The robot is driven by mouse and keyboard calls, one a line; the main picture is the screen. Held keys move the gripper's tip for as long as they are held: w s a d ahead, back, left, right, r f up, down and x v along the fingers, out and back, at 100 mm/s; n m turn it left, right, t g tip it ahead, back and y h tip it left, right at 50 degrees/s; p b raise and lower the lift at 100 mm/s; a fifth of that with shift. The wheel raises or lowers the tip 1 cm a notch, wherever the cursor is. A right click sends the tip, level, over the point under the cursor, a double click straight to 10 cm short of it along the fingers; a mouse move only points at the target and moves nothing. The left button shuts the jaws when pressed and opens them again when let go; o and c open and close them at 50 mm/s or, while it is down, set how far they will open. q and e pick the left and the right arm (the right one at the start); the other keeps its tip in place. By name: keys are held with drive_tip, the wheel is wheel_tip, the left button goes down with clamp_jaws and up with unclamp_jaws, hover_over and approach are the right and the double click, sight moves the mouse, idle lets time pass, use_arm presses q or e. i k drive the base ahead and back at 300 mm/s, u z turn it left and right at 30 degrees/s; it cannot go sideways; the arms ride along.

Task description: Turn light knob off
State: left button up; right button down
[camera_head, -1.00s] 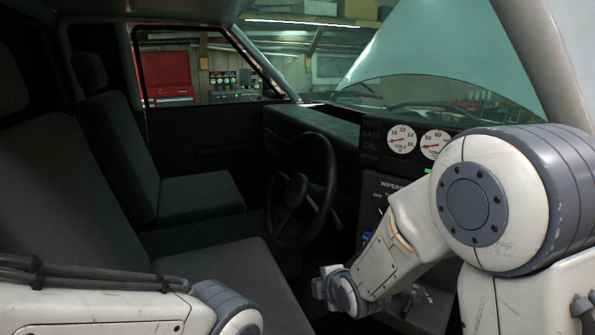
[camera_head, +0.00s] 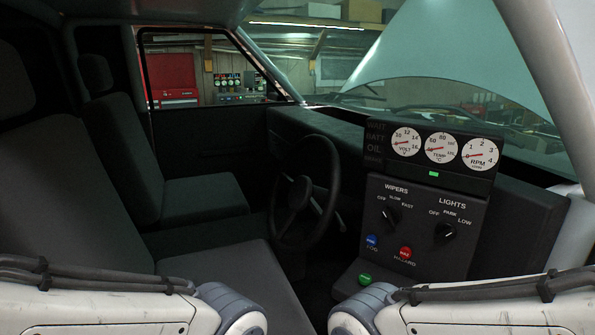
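The black LIGHTS knob (camera_head: 445,233) sits at the right of the dark control panel (camera_head: 425,215), under the labels OFF, PARK and LOW. It is too small to tell for sure which label it points to. No gripper touches it. My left arm lies across the bottom left and my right arm across the bottom right, both in front of the seat and panel. Neither gripper shows, so I cannot see whether they are open or shut.
The WIPERS knob (camera_head: 391,213) is left of the LIGHTS knob. Below are a blue FOG button (camera_head: 371,241), a red HAZARD button (camera_head: 405,253) and a green button (camera_head: 365,279). Gauges (camera_head: 440,148) sit above. The steering wheel (camera_head: 303,205) stands to the left.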

sight(444, 231)
drive_tip(key=k, duration=0.5)
drive_tip(key=u, duration=1.4)
drive_tip(key=k, duration=0.45)
drive_tip(key=z, duration=1.9)
drive_tip(key=i, duration=0.5)
drive_tip(key=u, duration=0.05)
